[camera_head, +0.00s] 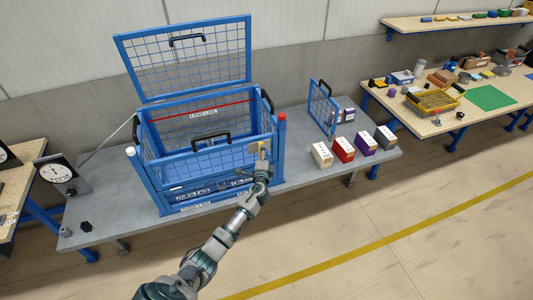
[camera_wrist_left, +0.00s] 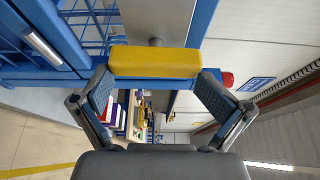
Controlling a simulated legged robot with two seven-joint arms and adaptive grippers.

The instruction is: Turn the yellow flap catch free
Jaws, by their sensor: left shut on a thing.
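The yellow flap catch (camera_head: 264,146) is on the front right of the blue mesh cage (camera_head: 165,186), near the red-capped corner post. In the left wrist view the catch (camera_wrist_left: 155,62) is a yellow bar lying across the picture between my fingertips. My left gripper (camera_head: 262,161) is at the catch and shut on it; it also shows in the left wrist view (camera_wrist_left: 156,78), with a finger pad at each end of the bar. A grey metal plate (camera_wrist_left: 160,18) lies behind the catch. My right gripper is in neither view.
The cage stands on a grey table (camera_head: 110,226) with its mesh lid (camera_head: 190,60) raised. Several boxes, including a red one (camera_head: 342,149), stand to the right by a small blue mesh panel (camera_head: 322,107). A dial (camera_head: 58,172) is at the left.

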